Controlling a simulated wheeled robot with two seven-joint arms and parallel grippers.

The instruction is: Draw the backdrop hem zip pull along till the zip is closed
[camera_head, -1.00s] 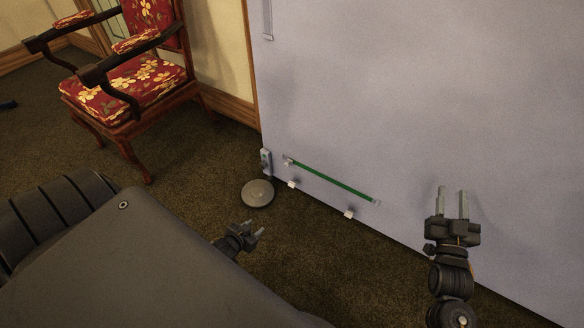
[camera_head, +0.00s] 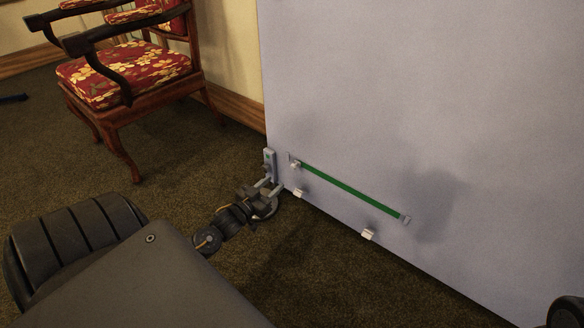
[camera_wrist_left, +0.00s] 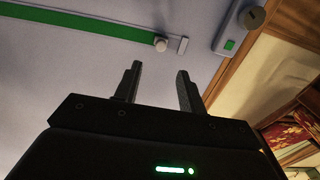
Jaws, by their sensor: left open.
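The zip (camera_head: 350,190) is a straight green strip low on the pale backdrop panel (camera_head: 430,100), sloping down to the right in the head view. The zip pull (camera_head: 296,164) is a small pale knob at the strip's left end. In the left wrist view the pull (camera_wrist_left: 161,45) sits just beyond my fingertips, beside a small end bracket (camera_wrist_left: 182,46). My left gripper (camera_head: 272,184) is open and empty, below and left of the pull, apart from it. In the wrist view the gripper (camera_wrist_left: 160,68) has clear space between its fingers. My right gripper is out of view.
A grey box (camera_head: 269,160) with a green patch is at the panel's left edge. Two white clips (camera_head: 298,192) (camera_head: 367,234) sit along the hem. A red floral chair (camera_head: 125,72) stands left.

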